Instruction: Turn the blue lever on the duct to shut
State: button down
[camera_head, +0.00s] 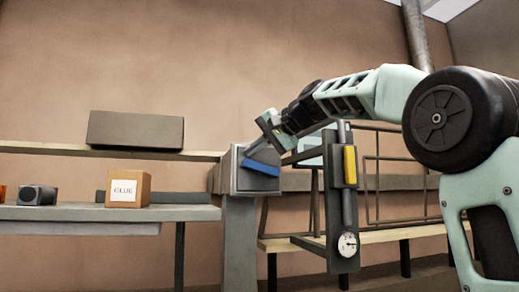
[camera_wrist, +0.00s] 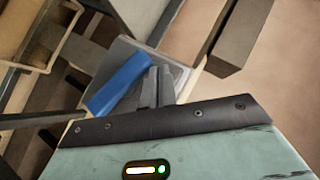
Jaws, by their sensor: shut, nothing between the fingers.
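The blue lever (camera_head: 261,168) sits on the front plate of the grey duct (camera_head: 240,180), in the middle of the head view. It lies nearly level there, sloping slightly down to the right. In the wrist view the blue lever (camera_wrist: 117,86) runs slantwise over the grey plate (camera_wrist: 180,75). My gripper (camera_head: 262,149) is just above the lever in the head view. In the wrist view my gripper (camera_wrist: 158,84) has its fingers together and empty, right beside the lever. I cannot tell whether they touch it.
A panel with a yellow handle (camera_head: 349,165) and a round gauge (camera_head: 348,243) stands close to the right, under my arm. A box marked GLUE (camera_head: 128,189) and a dark block (camera_head: 38,195) are on the left table. A long brown box (camera_head: 136,130) lies on the shelf behind.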

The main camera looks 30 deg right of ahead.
jog(key=shift+w+a+f, duration=0.15)
jog(key=shift+a+f, duration=0.2)
jog(key=shift+a, duration=0.2)
jog(key=shift+a+f+b, duration=0.1)
jog(key=shift+b, duration=0.25)
